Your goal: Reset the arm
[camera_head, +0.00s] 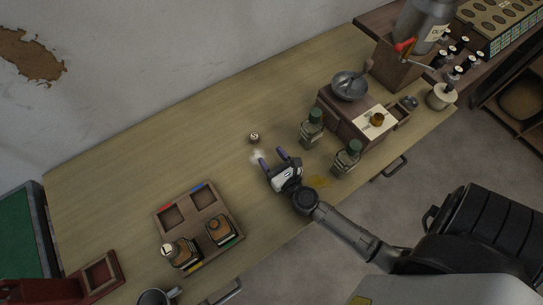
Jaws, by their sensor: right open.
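My right gripper (274,159) is open and empty above the middle of the wooden table (120,170). Its arm comes in from the lower right, over the table's front edge. A small round piece marked S (254,137) lies on the table just beyond the fingertips, apart from them. A whitish patch (257,157) shows beside the left fingertip; I cannot tell what it is. My left gripper is not in view.
Two green-capped bottles (311,128) (347,158) stand right of the gripper, near a wooden box (341,109) with a bowl (349,86). A sectioned tray (187,202) at the left front holds two bottles. The table's left and back are clear.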

